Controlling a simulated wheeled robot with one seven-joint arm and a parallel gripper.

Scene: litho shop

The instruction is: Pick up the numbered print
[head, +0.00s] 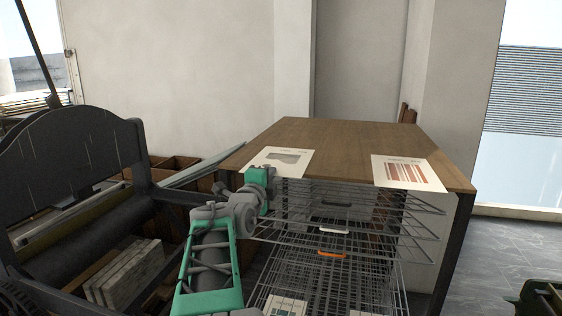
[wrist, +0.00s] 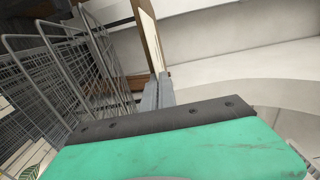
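Two white prints overhang the front edge of the wooden tabletop. The left print (head: 283,158) bears a grey shape. The right print (head: 407,173) bears red-brown stripes. Their small markings are too small to read. My gripper (head: 268,178) is at the front edge of the left print. In the wrist view the gripper's grey fingers (wrist: 158,93) are close together, with the pale edge of the left print (wrist: 150,32) running down between their tips. The sheet still lies on the table and looks flat. The exact contact is small in view.
Below the wooden tabletop (head: 350,135) stands a wire drying rack (head: 335,235), with more sheets (head: 285,305) low down. Its wires also show close to my gripper in the wrist view (wrist: 50,75). A dark press (head: 75,150) stands at the left. A wall is behind.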

